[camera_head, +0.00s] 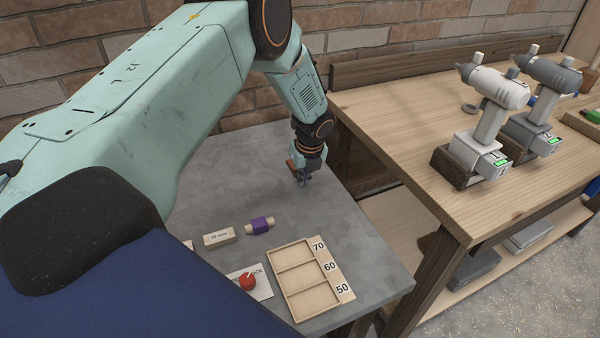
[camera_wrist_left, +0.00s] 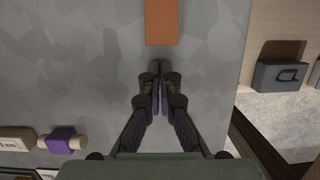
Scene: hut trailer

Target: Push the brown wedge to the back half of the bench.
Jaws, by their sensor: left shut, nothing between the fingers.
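The brown wedge (camera_wrist_left: 161,22) lies on the grey bench (camera_head: 240,175). In the wrist view it shows as an orange-brown block at the top edge, its far end cut off by the frame. In the head view only a small part of the wedge (camera_head: 291,164) shows, beside my left gripper (camera_head: 304,182), which hides the rest. My left gripper is shut and empty, pointing down at the bench. In the wrist view its fingertips (camera_wrist_left: 160,68) sit just short of the wedge's near edge, with a small gap in the picture. My right gripper is not in view.
A wooden tray (camera_head: 308,305) marked 70, 60 and 50, a labelled block (camera_head: 219,237), a purple-banded piece (camera_head: 260,226) and a red knob (camera_head: 247,281) sit at the bench's front. A brick wall (camera_head: 350,45) stands behind. A wooden table with two drills (camera_head: 495,90) stands right.

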